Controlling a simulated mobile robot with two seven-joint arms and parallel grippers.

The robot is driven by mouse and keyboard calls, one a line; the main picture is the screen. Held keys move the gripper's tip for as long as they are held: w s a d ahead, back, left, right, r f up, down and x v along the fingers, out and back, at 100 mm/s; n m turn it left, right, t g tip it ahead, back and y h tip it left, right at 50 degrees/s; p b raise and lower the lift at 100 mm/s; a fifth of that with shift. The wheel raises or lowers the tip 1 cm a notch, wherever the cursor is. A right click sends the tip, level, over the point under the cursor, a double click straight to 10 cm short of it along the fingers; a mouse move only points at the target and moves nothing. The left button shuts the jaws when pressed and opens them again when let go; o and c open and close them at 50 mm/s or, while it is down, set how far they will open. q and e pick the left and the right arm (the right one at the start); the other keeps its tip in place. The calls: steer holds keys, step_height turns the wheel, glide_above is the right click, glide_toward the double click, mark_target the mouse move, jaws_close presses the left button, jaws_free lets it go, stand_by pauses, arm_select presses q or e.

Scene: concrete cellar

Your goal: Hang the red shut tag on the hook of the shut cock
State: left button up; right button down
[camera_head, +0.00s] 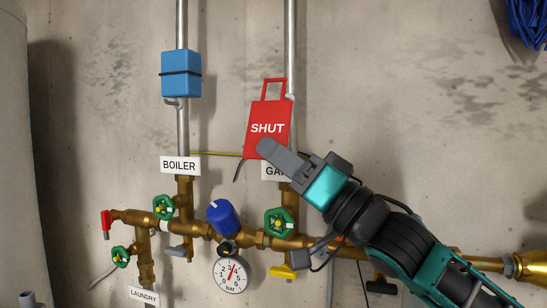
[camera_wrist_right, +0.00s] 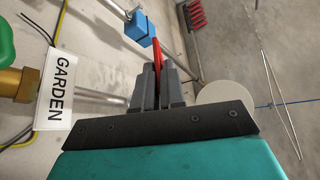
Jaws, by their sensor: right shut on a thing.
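The red SHUT tag (camera_head: 270,112) is in front of the right vertical pipe, with its open rectangular handle at the top. My right gripper (camera_head: 268,148) is shut on the tag's lower part. In the right wrist view the tag (camera_wrist_right: 157,50) shows edge-on between the fingers (camera_wrist_right: 157,88). A small grey piece (camera_head: 290,97) shows beside the tag's upper right on the right pipe; I cannot tell whether the tag touches it. A similar grey hook (camera_head: 172,102) is on the left pipe below the blue box. My left gripper is not in view.
A blue box (camera_head: 181,74) is strapped to the left pipe above the BOILER label (camera_head: 180,165). The GARDEN label (camera_wrist_right: 60,88) is partly covered in the head view.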

steer(key=w+d+f+p, duration=0.1)
steer(key=w, duration=0.4)
steer(key=shift+w+d+f, duration=0.2)
steer(key=shift+w+d, duration=0.1)
steer(key=shift+d, duration=0.1)
stand_by(0.4)
steer(key=shift+f, duration=0.1)
stand_by(0.4)
steer(key=c, duration=1.1)
jaws_free()
